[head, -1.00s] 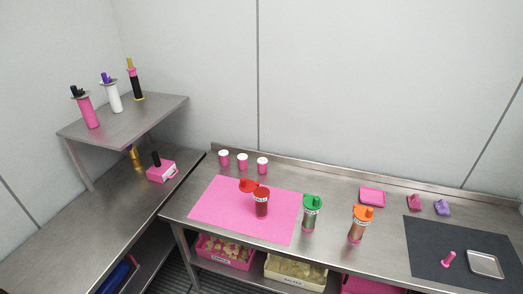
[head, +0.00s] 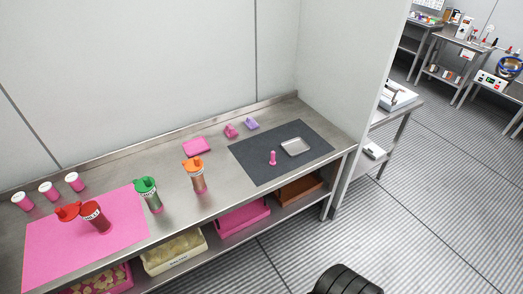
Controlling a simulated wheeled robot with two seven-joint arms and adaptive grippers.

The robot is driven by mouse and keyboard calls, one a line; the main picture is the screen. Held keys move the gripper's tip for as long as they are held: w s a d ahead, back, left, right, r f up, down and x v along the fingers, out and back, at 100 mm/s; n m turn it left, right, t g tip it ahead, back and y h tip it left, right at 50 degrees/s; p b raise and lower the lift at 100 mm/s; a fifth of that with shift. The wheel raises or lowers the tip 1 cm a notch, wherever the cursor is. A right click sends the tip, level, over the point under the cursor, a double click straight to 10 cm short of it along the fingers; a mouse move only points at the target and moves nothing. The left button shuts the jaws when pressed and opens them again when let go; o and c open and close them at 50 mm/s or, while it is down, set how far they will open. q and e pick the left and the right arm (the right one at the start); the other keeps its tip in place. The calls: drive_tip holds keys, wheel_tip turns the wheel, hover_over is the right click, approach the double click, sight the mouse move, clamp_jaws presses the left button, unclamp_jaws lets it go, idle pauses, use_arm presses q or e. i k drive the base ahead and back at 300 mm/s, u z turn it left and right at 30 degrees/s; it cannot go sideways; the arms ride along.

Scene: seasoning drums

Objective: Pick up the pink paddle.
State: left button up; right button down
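I cannot tell for sure which thing is the pink paddle. A small upright pink piece with a wider foot (head: 272,158) stands on the dark grey mat (head: 255,172), left of a shallow metal tray (head: 295,147). A flat pink square piece (head: 197,146) lies behind the mat's left side. A small pink piece (head: 231,131) sits near the back edge, beside a purple one (head: 251,124). Neither of my grippers is in view.
The steel table (head: 172,205) also holds an orange-lidded shaker (head: 194,175), a green-lidded shaker (head: 148,194), a red shaker (head: 95,218) on a pink mat (head: 50,260), and white-topped pink cups (head: 49,191). Bins, including a pink bin (head: 243,219), fill the lower shelf. Open floor lies right.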

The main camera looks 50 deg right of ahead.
sight(272, 162)
drive_tip(key=z, duration=2.4)
